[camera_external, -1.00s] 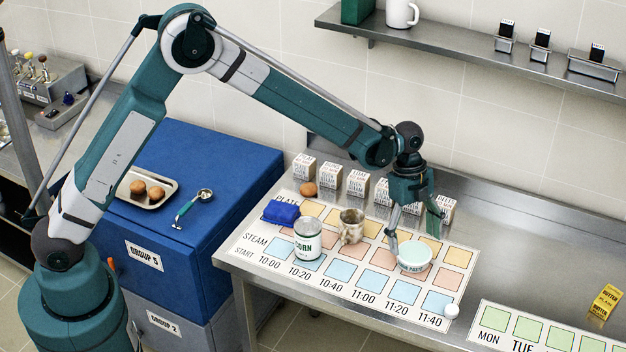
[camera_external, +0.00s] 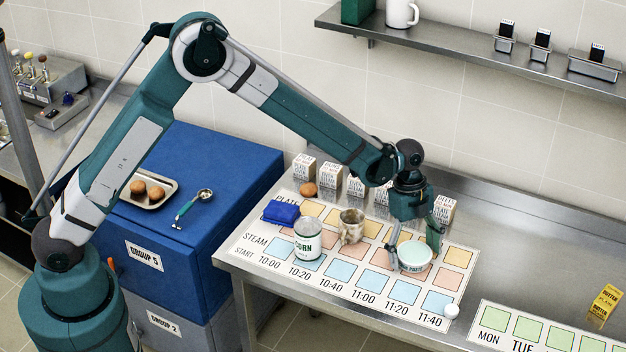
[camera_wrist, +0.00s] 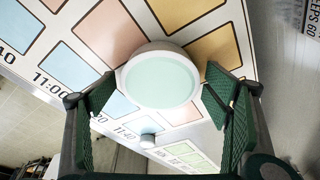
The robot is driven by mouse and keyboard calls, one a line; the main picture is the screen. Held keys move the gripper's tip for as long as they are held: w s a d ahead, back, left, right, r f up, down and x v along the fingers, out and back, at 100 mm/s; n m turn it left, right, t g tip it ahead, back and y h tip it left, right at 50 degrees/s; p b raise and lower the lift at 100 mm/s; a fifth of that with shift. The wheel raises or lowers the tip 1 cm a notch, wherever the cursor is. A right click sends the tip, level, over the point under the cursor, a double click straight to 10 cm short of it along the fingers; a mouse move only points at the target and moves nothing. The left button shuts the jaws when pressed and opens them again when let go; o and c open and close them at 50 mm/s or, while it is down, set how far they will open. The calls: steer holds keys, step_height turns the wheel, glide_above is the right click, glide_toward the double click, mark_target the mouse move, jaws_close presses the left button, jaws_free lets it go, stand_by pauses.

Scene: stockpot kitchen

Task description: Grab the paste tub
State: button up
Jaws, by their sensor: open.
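The paste tub (camera_external: 414,256) is a low round white tub with a pale green lid and a dark label. It stands upright on the schedule mat (camera_external: 345,292). In the wrist view the tub (camera_wrist: 161,80) lies just ahead of my fingertips, near the middle. My gripper (camera_external: 416,256) points down at the tub, with one finger to its left and one to its right. In the wrist view my gripper (camera_wrist: 170,88) is open, with its green pads spread wider than the tub. I see no clear contact between the pads and the tub.
A metal cup (camera_external: 351,226), a corn can (camera_external: 308,240) and a blue block (camera_external: 280,212) stand left of the tub. Several printed cartons (camera_external: 357,181) line the back. A small white round object (camera_external: 451,311) is at front right. The counter to the right is mostly clear.

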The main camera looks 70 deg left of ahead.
mark_target(415, 252)
steer(key=c, duration=1.2)
steer(key=shift+r, duration=0.15)
steer(key=shift+r, duration=4.9)
